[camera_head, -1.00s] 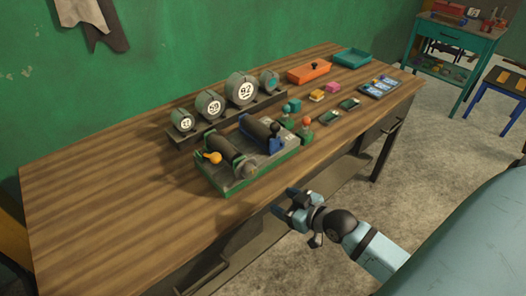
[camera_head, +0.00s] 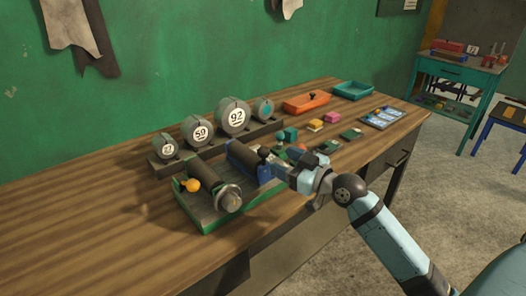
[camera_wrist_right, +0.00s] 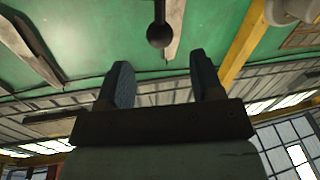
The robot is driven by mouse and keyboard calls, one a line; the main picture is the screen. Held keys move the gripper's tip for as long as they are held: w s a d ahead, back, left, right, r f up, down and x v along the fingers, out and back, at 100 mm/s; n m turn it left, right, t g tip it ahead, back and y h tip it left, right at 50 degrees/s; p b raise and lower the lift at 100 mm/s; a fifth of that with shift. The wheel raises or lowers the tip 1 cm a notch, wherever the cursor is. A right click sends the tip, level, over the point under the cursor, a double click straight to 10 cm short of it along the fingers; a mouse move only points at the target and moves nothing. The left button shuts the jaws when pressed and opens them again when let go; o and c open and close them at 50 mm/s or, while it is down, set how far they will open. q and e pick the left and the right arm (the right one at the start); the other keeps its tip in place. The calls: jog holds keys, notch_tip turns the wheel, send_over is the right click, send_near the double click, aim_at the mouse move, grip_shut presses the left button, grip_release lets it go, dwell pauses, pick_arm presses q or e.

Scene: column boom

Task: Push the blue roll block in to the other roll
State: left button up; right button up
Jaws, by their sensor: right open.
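The blue roll block (camera_head: 264,173) sits at the right of the green-edged base (camera_head: 212,226) on the bench and carries a dark roll (camera_head: 241,157). The other roll (camera_head: 208,199), dark with an orange knob (camera_head: 193,185) and a grey round end, lies to its left, with a gap between them. My right gripper (camera_head: 284,164) is at the right side of the blue block, partly covering it; I cannot tell whether it touches. In the right wrist view its two fingers (camera_wrist_right: 162,76) are apart and empty, with a dark ball knob (camera_wrist_right: 160,36) beyond them. My left gripper is not in view.
A rack of numbered grey cylinders (camera_head: 200,132) stands behind the base. An orange tray (camera_head: 307,102), a teal tray (camera_head: 353,90), small coloured blocks and a blue card tray (camera_head: 382,118) lie to the right. The bench's left part (camera_head: 80,215) is clear.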

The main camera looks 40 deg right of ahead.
aim_at(263, 152)
jog(key=x, duration=0.7)
jog(key=shift+w+f, duration=0.1)
jog(key=shift+w, duration=0.1)
jog(key=shift+c, duration=0.3)
